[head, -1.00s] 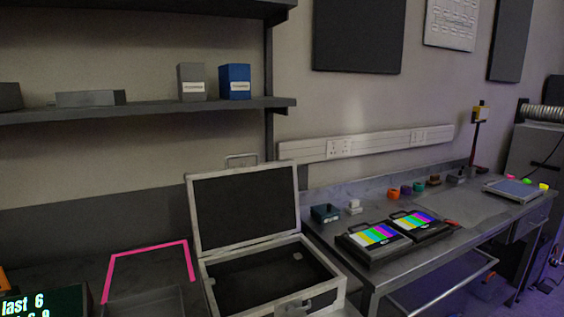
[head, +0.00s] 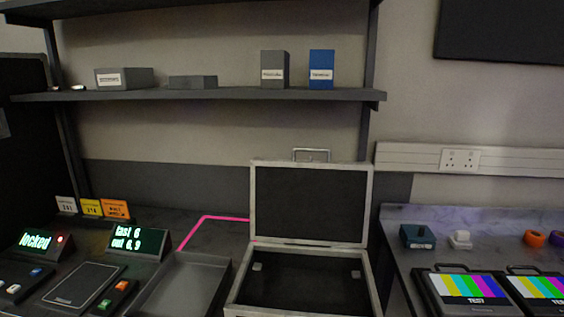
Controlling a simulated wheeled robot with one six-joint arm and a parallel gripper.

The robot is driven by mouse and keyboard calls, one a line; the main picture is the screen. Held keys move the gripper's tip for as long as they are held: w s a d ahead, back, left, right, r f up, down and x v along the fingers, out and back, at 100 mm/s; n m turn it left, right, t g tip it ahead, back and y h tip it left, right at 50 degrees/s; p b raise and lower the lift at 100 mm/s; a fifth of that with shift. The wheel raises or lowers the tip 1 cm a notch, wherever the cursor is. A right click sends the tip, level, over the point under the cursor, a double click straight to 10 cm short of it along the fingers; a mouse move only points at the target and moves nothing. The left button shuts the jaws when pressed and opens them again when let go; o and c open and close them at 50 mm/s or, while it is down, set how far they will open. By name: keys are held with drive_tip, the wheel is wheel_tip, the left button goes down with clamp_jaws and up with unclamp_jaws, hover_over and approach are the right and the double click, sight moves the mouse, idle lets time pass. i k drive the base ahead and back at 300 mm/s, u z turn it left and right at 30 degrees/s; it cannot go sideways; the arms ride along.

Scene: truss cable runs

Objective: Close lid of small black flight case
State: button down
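The small black flight case (head: 237,290) stands on the dark bench in the head view, with silver edges. Its lid (head: 311,204) is open and stands upright at the back, with a metal handle (head: 312,154) on its top edge. The inside of the case looks empty apart from small light pads on its walls. The front of the case is cut off by the lower picture edge. My gripper is not in view.
A grey tray (head: 222,287) stands close to the case's left side. A pink tape outline (head: 203,223) lies behind the tray. Display boxes (head: 139,243) stand further left. A shelf (head: 210,95) runs above the case. Monitors (head: 466,294) lie on the right bench.

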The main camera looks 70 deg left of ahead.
sight(327, 203)
drive_tip(key=u, duration=1)
drive_tip(key=i, duration=0.85)
drive_tip(key=u, duration=0.95)
